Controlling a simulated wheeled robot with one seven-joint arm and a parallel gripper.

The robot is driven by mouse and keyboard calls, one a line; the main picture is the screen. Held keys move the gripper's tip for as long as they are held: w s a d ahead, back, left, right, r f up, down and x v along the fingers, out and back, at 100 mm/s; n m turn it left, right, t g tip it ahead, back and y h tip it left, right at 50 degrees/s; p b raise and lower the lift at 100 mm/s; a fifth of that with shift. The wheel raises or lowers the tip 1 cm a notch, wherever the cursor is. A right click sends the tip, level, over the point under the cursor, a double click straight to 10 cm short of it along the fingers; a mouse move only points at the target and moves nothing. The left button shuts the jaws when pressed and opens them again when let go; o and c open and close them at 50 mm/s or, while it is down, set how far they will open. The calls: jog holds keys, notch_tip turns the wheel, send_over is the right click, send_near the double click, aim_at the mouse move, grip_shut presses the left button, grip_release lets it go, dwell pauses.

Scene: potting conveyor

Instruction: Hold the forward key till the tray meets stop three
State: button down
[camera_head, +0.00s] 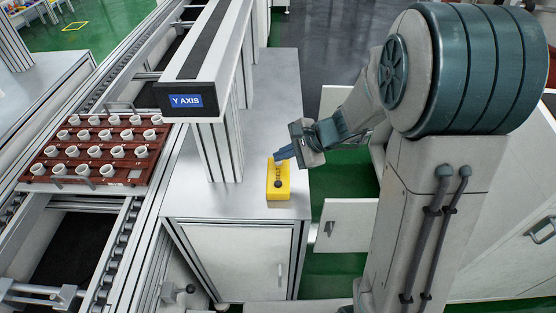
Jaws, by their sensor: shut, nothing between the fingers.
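A yellow key box (277,194) with dark lettering and a dark round key sits on the grey cabinet top. My gripper (278,157) is shut and empty, with its blue fingertips at the far end of the box. I cannot tell whether the fingertips press a key, as they cover that end. A brown-red tray (40,153) with rows of white pots rests on the conveyor (125,215) at the left. The tray has a handle at its far and near sides. I see no marked stop three.
A grey post and beam labelled Y AXIS (187,100) stand between the conveyor and the box. The cabinet top (288,95) is clear behind the box. An open white cabinet door (348,226) is at the right, below my arm.

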jog(key=shift+r+p, duration=0.3)
jog(key=shift+r, duration=0.35)
jog(key=shift+r+p, duration=1.8)
jog(key=shift+r, duration=0.7)
